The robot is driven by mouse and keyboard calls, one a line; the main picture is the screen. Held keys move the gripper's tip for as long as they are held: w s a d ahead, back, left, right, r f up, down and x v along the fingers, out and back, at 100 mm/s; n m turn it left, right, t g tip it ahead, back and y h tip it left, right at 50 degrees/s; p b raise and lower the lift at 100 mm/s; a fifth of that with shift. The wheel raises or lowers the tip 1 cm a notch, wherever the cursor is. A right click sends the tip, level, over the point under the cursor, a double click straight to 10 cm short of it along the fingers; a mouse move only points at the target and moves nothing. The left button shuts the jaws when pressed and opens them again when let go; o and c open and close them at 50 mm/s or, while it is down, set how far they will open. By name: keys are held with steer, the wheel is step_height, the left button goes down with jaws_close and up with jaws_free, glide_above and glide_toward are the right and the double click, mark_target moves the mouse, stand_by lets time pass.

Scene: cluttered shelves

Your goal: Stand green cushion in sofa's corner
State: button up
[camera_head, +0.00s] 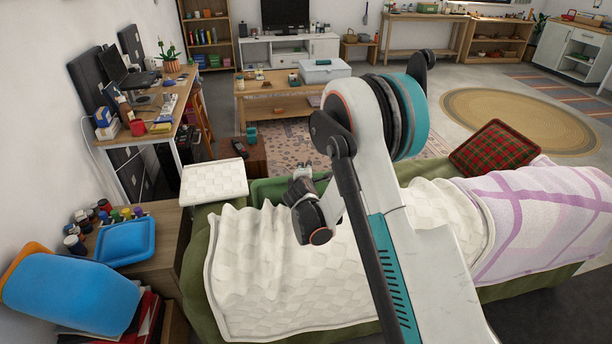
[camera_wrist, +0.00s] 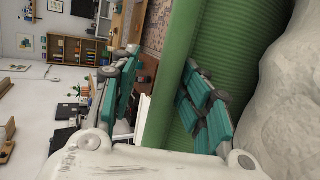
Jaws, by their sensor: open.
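A green ribbed thing, seemingly the green cushion (camera_wrist: 235,40), fills the middle of the wrist view. Its rounded edge runs between my open fingers; I cannot tell whether they touch it. In the head view a green patch (camera_head: 264,190) shows beside my gripper (camera_head: 301,176), which also appears in the wrist view (camera_wrist: 163,100). One teal finger overlaps the ribbed face and the other is beyond its edge. The sofa (camera_head: 195,262) is olive green and mostly covered by a white quilted blanket (camera_head: 262,262). My arm hides part of the sofa.
A side table (camera_head: 160,262) holds a blue tray (camera_head: 125,242) and jars. A coffee table (camera_head: 258,92) stands beyond.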

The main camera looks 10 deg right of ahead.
steer(key=shift+v, duration=3.5)
steer(key=s+d+r+m+g, duration=0.2)
steer(key=s+d+r+m, duration=0.15)
steer(key=s+r, duration=0.45)
steer(key=s+d+r+m+g, duration=0.1)
steer(key=s+d+r+m, duration=0.1)
steer(key=s+r+m, duration=0.45)
steer(key=s+r+m+g+y, duration=0.1)
steer(key=s+m, duration=0.2)
steer(key=s, duration=1)
steer(key=s+a+r+m+g+y, duration=0.1)
steer(key=s+m+y, duration=0.1)
steer(key=s, duration=1.1)
steer(key=shift+a+r+m+g, duration=0.2)
steer(key=shift+m+g, duration=0.1)
steer(key=shift+m, duration=0.3)
steer(key=shift+s, duration=0.15)
